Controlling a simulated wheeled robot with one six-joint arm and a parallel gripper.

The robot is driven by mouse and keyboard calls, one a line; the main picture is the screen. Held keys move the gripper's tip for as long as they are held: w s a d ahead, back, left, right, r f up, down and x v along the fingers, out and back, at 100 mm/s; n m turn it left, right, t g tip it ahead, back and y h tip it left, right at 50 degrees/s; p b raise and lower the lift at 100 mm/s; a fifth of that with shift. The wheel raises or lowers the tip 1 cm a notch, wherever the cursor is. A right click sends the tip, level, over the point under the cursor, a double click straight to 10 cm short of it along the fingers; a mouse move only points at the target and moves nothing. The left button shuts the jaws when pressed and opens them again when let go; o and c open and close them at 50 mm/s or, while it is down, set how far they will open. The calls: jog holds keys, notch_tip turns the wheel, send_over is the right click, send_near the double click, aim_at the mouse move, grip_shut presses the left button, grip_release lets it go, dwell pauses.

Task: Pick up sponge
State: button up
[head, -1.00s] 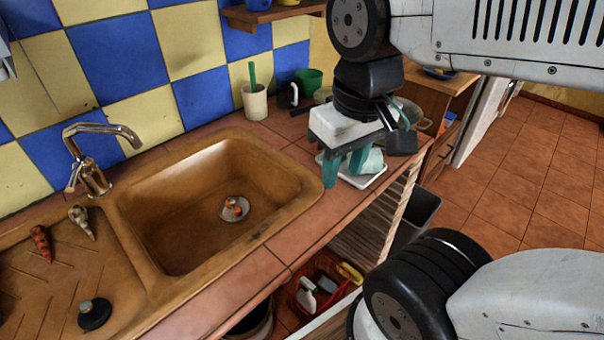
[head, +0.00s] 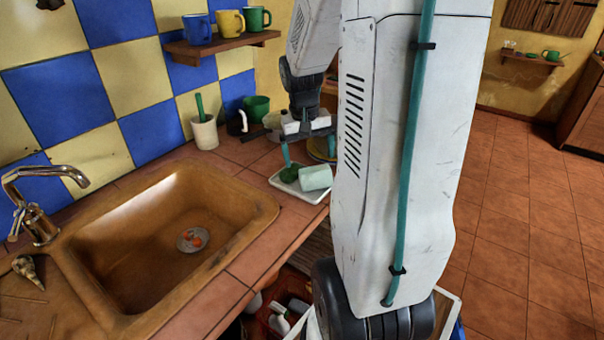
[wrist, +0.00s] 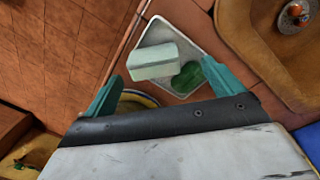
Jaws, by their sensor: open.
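A pale green block (head: 316,177), which looks like the sponge, lies in a small white tray (head: 306,196) on the counter right of the sink. A darker green, rounded thing (head: 289,174) lies against it in the tray. In the wrist view the pale block (wrist: 153,60) and the dark green thing (wrist: 187,76) are both uncovered in the tray (wrist: 158,24). My gripper (head: 309,148) is open and empty, its teal fingers spread above the back side of the tray. In the wrist view my gripper (wrist: 162,70) has the tray's contents between and beyond its fingertips, apparently without contact.
The brown sink (head: 170,245) lies left of the tray. A white cup (head: 204,133), a green pot (head: 256,107) and a yellow-rimmed plate (head: 322,149) stand behind. A shelf with mugs (head: 220,45) hangs above. The counter's edge is close on the tray's right.

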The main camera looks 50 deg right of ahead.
aim_at(316, 171)
jog(key=shift+s+d+f, duration=0.15)
jog(key=shift+d+f, duration=0.8)
jog(key=f, duration=0.7)
jog(key=shift+s+d+f, duration=0.1)
jog(key=shift+s+d, duration=0.15)
jog(key=c, duration=0.8)
